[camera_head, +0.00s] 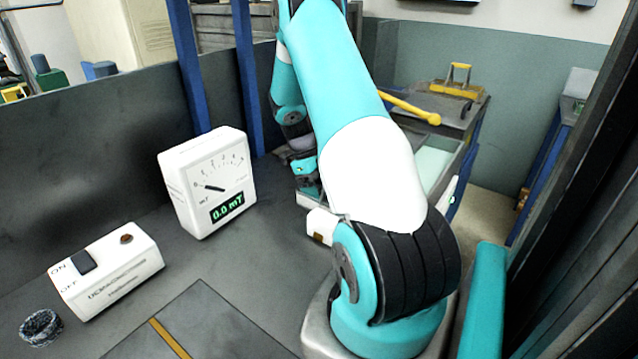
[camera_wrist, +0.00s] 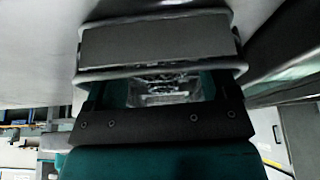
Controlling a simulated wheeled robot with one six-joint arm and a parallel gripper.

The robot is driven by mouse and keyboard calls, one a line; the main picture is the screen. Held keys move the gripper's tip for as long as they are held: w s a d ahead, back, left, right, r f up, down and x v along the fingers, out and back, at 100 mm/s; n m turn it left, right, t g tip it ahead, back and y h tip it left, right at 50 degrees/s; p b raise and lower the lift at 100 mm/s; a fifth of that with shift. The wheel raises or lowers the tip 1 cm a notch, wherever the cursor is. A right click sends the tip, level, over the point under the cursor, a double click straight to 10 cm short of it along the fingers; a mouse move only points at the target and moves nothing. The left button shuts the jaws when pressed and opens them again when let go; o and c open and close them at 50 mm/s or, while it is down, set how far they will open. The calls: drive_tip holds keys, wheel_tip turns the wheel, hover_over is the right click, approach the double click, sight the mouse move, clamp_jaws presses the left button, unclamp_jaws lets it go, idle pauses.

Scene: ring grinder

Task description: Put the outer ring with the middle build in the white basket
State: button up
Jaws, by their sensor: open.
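A dark, mottled ring (camera_head: 41,327) lies on the grey table at the lower left of the head view. I cannot tell its build, or whether it is the outer ring. My gripper (camera_head: 308,183) is behind my upper arm in the head view, far to the right of this ring, with its fingertips mostly hidden. In the wrist view my gripper (camera_wrist: 160,90) is close up and open. A shiny, blurred grey shape shows in its gap, and I cannot tell what it is. A pale-walled container (camera_head: 433,160), perhaps the white basket, is partly hidden behind my arm.
A white switch box (camera_head: 112,270) marked ON and OFF stands beside the ring. A white meter (camera_head: 208,182) reading 0.0 mT stands behind it. A dark plate (camera_head: 205,320) with a yellow stripe lies at the front. A dark partition (camera_head: 90,150) bounds the table's back.

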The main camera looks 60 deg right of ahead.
drive_tip(key=b+v, duration=0.1)
drive_tip(key=v, duration=1.1)
